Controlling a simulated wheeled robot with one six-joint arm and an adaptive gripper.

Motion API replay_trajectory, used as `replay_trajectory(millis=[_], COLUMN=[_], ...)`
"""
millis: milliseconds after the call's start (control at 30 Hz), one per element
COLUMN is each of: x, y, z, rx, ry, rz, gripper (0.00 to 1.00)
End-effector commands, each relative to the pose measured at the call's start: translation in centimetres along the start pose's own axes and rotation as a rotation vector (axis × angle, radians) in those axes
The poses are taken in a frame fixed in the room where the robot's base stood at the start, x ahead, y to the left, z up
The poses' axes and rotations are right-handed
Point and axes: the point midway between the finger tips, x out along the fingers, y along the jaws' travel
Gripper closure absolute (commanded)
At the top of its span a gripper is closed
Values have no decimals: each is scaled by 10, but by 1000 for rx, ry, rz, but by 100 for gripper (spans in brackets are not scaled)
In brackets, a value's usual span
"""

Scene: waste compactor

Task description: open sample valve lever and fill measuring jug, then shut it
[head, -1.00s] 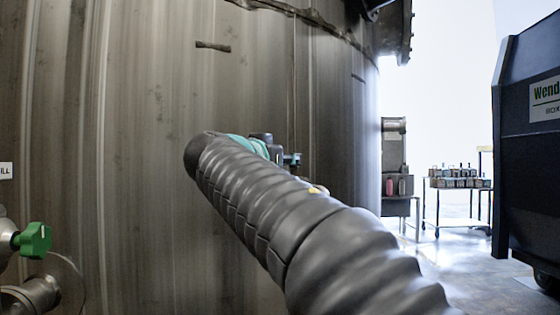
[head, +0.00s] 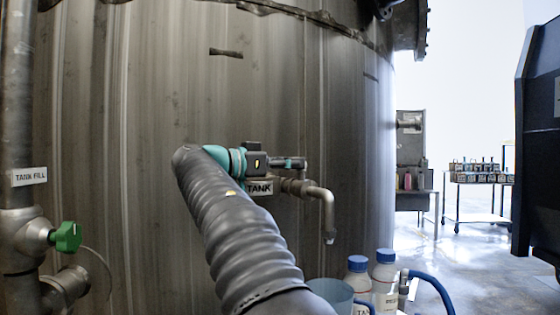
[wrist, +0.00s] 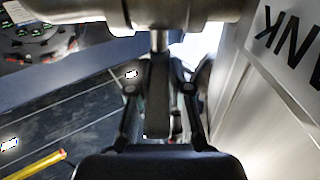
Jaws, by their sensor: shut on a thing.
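The sample valve has a metal body and a downturned spout (head: 327,212) on the tank wall, beside a label reading TANK (head: 259,187). My gripper (head: 296,163) is at the valve, above and left of the spout. In the wrist view my gripper's two fingers (wrist: 161,112) are closed on either side of the dark valve lever (wrist: 158,105), which hangs from a stem under the metal pipe. The lever's exact angle is hard to tell. The measuring jug (head: 332,291), bluish and translucent, is low in the head view, partly hidden by my arm. Its contents cannot be seen. No flow shows at the spout.
White bottles with blue caps (head: 384,275) and a blue hose (head: 432,284) are right of the jug. A green-handled valve (head: 66,237) on the TANK FILL pipe is at left. A dark container (head: 538,150) stands at right. Open floor lies between.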

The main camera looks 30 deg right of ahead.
Motion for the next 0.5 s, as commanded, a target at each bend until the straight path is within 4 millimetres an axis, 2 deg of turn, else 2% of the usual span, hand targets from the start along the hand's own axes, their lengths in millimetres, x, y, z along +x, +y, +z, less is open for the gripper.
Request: replay_trajectory(millis=[300, 333, 400, 433, 500], x=[1, 1, 1, 1, -1], y=[1, 1, 1, 1, 0], z=[0, 0, 0, 0, 0], rx=[0, 0, 0, 0, 1], ry=[0, 0, 0, 0, 0], rz=[5, 5, 5, 4, 1], gripper=[100, 79, 62, 56, 56])
